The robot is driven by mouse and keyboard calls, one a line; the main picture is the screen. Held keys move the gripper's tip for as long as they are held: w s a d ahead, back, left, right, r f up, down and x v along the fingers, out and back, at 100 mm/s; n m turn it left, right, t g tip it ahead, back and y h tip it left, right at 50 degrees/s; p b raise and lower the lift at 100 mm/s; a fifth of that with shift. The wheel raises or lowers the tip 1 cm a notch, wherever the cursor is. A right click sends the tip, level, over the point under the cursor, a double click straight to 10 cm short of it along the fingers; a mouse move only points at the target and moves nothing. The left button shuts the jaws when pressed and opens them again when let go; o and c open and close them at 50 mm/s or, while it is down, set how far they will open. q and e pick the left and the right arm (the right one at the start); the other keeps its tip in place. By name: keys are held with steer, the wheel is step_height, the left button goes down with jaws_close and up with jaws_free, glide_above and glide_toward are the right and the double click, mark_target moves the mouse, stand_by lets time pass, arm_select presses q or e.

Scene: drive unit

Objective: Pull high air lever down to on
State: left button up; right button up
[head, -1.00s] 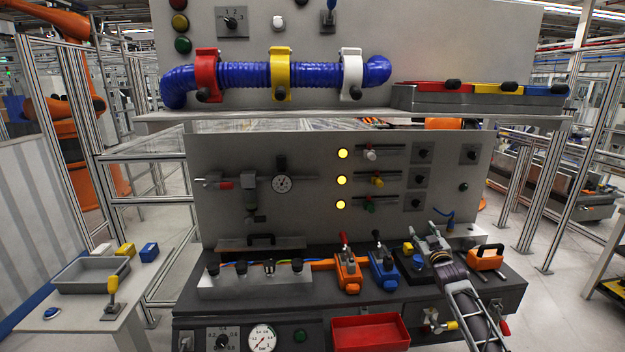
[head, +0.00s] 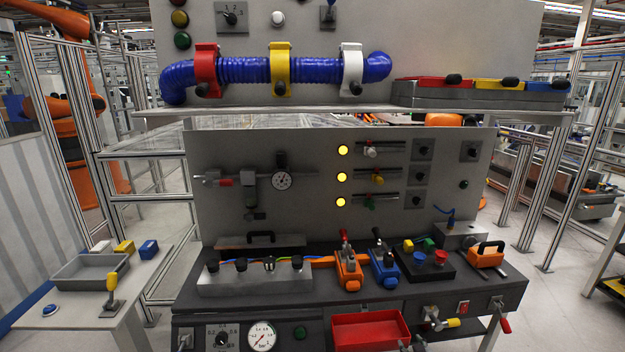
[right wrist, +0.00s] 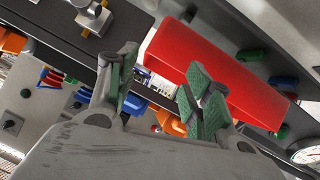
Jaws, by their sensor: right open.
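A red-handled valve (head: 226,182) sits beside a pressure gauge (head: 282,181) on the middle panel. A red-handled lever (head: 503,325) and a yellow-handled valve (head: 450,323) are at the bench's front right. No readable label shows which is the high air lever. My right gripper (right wrist: 160,103) is open and empty in the right wrist view, its green-padded fingers apart, with the red tray (right wrist: 230,72) beyond them. My left gripper is out of view.
The red tray also shows at the bench front in the head view (head: 371,333). Orange and blue clamps (head: 348,270) and a black box with coloured buttons (head: 425,267) stand on the bench. A round gauge (head: 262,336) is on the front left. The shelf (head: 300,112) overhangs behind.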

steer(key=s+a+f+g+b, duration=0.1)
steer(key=s+a+f+g, duration=0.15)
steer(key=s+f, duration=1.1)
steer(key=s+a+f+g, duration=0.2)
steer(key=s+f+g, duration=0.1)
steer(key=s+f, duration=1)
steer(key=s+a+f+g, duration=0.1)
steer(key=s+f, duration=0.2)
steer(key=s, duration=0.8)
steer(key=s+a+f+g+b, duration=0.1)
steer(key=s+f, duration=0.3)
steer(key=s, duration=0.8)
steer(key=s+a+f+g, duration=0.2)
steer(key=s+f+g, duration=0.1)
steer(key=s, duration=0.9)
steer(key=shift+a+f+y, duration=0.25)
steer(key=shift+a+y, duration=0.1)
steer(key=shift+y, duration=0.05)
